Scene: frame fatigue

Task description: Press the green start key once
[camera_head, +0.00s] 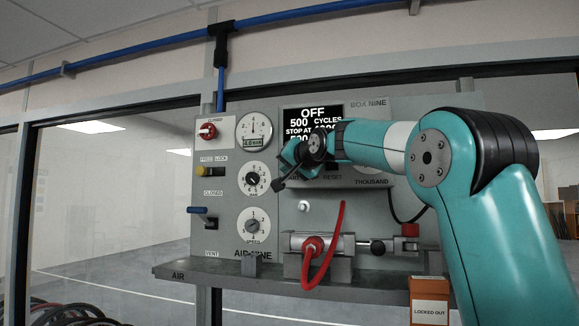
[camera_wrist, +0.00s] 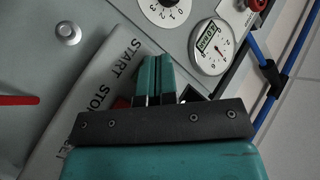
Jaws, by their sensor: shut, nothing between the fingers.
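My gripper (camera_wrist: 156,60) is shut and empty, its two teal fingers side by side in front of the control box on the panel. The wrist view shows the labels START (camera_wrist: 125,57) and STOP (camera_wrist: 98,97) beside the fingers. I see no green start key; the fingers and gripper body cover the area by the START label. A bit of red (camera_wrist: 122,103) shows by the STOP label. In the head view my wrist hides the keys below the display (camera_head: 312,117). I cannot tell whether the fingertips touch anything.
Left of the box are a pressure gauge (camera_head: 254,130), two dials, a red knob (camera_head: 207,131) and a blue lever (camera_head: 197,210). Below are a silver cylinder (camera_head: 322,242) and a red hose (camera_head: 328,250) above a grey shelf. An orange box (camera_head: 429,299) marked LOCKED OUT is at lower right.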

